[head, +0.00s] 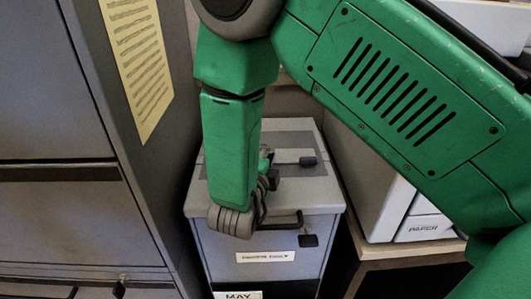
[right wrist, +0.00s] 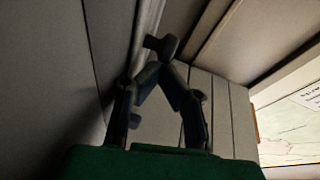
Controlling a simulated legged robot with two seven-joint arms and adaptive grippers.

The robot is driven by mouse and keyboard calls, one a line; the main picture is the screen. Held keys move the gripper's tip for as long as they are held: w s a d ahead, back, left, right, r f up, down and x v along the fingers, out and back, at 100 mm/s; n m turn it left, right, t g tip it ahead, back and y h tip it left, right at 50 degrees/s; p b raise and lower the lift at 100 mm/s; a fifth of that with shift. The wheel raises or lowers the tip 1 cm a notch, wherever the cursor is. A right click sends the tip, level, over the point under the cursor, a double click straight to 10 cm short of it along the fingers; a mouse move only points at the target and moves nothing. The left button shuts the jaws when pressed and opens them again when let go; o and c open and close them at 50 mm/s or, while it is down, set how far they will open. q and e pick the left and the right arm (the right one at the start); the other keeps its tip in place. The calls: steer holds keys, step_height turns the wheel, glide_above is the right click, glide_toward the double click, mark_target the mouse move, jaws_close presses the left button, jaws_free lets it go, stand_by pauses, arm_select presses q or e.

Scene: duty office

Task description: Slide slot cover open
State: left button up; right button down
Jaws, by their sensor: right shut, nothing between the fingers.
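A grey bin (head: 325,190) stands between a cabinet and a printer. A darker grey panel, which looks like the slot cover (head: 290,141), lies on its top. A small black knob (head: 308,161) sticks up at the panel's right part. My right gripper (head: 268,183) is at the left of the bin's top, left of the knob and apart from it in the picture. Its fingers are partly hidden by my green forearm. In the right wrist view the fingers (right wrist: 163,62) meet at the tips, shut and empty. The forearm hides the left part of the top. My left gripper is not in view.
The bin's front has a black handle (head: 286,221), a black latch (head: 309,240) and a white label (head: 266,257). A grey cabinet (head: 70,210) with a yellow sheet (head: 137,60) stands close on the left. A printer (head: 385,205) marked PAPER stands close on the right.

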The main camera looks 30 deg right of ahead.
steer(key=shift+a, duration=0.25)
steer(key=shift+w+r, duration=0.1)
steer(key=shift+w, duration=0.15)
steer(key=w+d, duration=0.1)
steer(key=w, duration=0.1)
steer(key=w+d+b, duration=0.1)
steer(key=w, duration=0.1)
steer(key=w+d, duration=0.2)
steer(key=shift+w+d, duration=0.1)
steer(key=shift+w, duration=0.05)
steer(key=shift+d, duration=0.1)
steer(key=shift+w+a+r, duration=0.1)
steer(key=shift+a, duration=0.15)
steer(key=shift+d, duration=0.1)
